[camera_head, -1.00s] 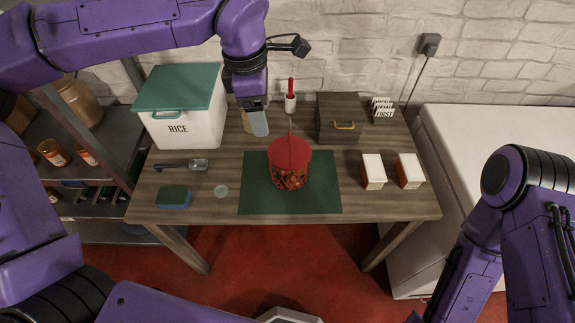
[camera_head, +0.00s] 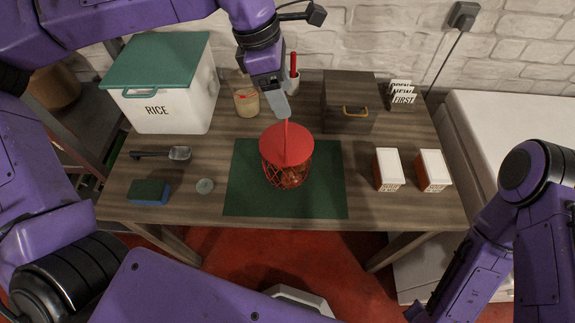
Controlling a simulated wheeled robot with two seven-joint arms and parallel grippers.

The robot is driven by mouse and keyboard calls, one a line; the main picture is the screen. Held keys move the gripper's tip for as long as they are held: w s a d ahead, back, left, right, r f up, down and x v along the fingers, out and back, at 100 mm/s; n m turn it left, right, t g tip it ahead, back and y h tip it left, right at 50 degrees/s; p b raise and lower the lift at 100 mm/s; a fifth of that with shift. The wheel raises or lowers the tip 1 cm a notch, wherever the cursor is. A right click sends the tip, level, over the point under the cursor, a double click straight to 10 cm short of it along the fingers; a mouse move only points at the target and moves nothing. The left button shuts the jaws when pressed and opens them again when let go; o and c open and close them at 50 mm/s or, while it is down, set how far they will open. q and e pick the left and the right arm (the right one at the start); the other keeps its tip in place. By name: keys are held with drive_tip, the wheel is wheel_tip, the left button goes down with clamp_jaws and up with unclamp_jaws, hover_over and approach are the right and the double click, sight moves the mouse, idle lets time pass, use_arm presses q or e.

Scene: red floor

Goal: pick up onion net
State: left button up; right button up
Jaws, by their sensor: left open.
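The onion net (camera_head: 287,164) is a red mesh bag with a solid red top and a thin upright red tip. It stands on the dark green mat (camera_head: 245,190) in the middle of the table. My left gripper (camera_head: 281,112) is open and points down just above and behind the net's tip, from the back of the table. Whether it touches the tip is hard to tell. My right arm shows at the right edge, but its gripper is out of the picture.
A rice bin (camera_head: 160,85) with a green lid stands back left, beside a jar (camera_head: 246,98). A scoop (camera_head: 165,153), a sponge (camera_head: 150,191) and a small disc (camera_head: 204,186) lie left. A dark box (camera_head: 349,95) and two small cartons (camera_head: 387,170) stand right.

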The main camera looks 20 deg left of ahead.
sight(286, 144)
use_arm(q)
drive_tip(key=p+x, duration=0.1)
drive_tip(key=x, duration=0.4)
drive_tip(key=shift+f, duration=0.25)
clamp_jaws()
drive_tip(key=shift+s+f, duration=0.15)
drive_tip(key=shift+s, duration=0.1)
idle(0.8)
